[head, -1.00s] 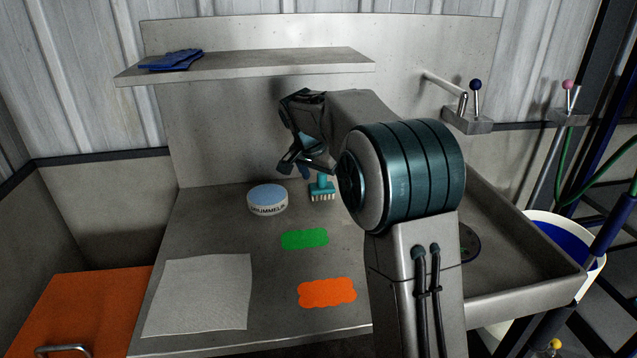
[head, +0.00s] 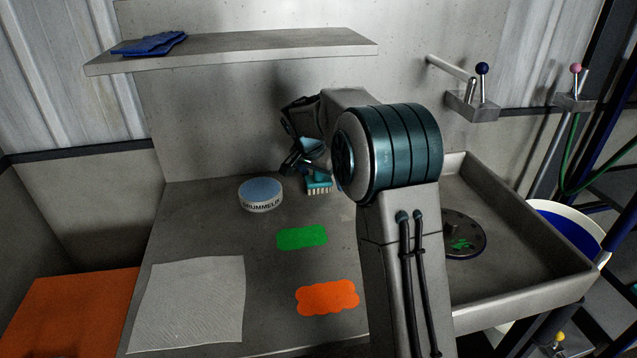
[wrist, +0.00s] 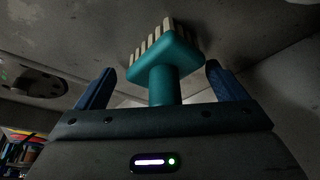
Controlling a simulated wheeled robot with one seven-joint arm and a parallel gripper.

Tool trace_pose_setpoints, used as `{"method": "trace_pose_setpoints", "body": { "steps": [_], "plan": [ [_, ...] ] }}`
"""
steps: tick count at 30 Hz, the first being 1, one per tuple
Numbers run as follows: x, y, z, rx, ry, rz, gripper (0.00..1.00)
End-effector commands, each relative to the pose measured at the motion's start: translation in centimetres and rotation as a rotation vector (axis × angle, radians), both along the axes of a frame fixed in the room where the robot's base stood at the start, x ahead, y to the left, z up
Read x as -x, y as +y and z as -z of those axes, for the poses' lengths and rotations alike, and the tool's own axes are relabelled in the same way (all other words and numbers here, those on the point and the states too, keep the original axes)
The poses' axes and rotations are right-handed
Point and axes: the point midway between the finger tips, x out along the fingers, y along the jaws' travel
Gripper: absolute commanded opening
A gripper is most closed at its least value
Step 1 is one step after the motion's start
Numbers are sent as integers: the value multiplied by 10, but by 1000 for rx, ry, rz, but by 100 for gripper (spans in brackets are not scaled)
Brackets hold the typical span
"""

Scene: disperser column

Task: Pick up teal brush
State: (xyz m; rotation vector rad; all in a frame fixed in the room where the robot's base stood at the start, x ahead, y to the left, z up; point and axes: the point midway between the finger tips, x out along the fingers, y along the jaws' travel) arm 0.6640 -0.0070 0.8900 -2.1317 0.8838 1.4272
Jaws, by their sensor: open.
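The teal brush (head: 318,183) stands on the counter, bristles down, to the right of a round tin, with its upper part hidden by my gripper in the head view. In the wrist view the brush (wrist: 166,68) shows its teal block, pale bristles and a handle between my two blue fingers. My gripper (head: 303,165) is at the brush from above. In the wrist view my gripper (wrist: 155,88) is open, with a gap between each finger and the handle.
A round tin with a blue lid (head: 261,194) stands just left of the brush. A green patch (head: 302,237), an orange patch (head: 328,297) and a pale cloth (head: 190,300) lie in front. A shelf (head: 240,50) with blue gloves (head: 150,44) overhangs behind. A sink (head: 520,270) is at right.

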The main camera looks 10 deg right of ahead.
Motion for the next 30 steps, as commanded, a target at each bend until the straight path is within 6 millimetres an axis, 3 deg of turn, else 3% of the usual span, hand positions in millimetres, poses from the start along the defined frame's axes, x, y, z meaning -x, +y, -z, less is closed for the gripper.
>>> {"method": "trace_pose_setpoints", "body": {
  "steps": [6,12,16,28,30],
  "plan": [
    [-1,-1,1,0,-1,0,91],
    [-1,0,1,1,-1,0,36],
    [0,0,1,1,-1,0,31],
    [0,0,0,0,-1,0,30],
    [1,0,-3,0,-3,-1,25]
  ]
}}
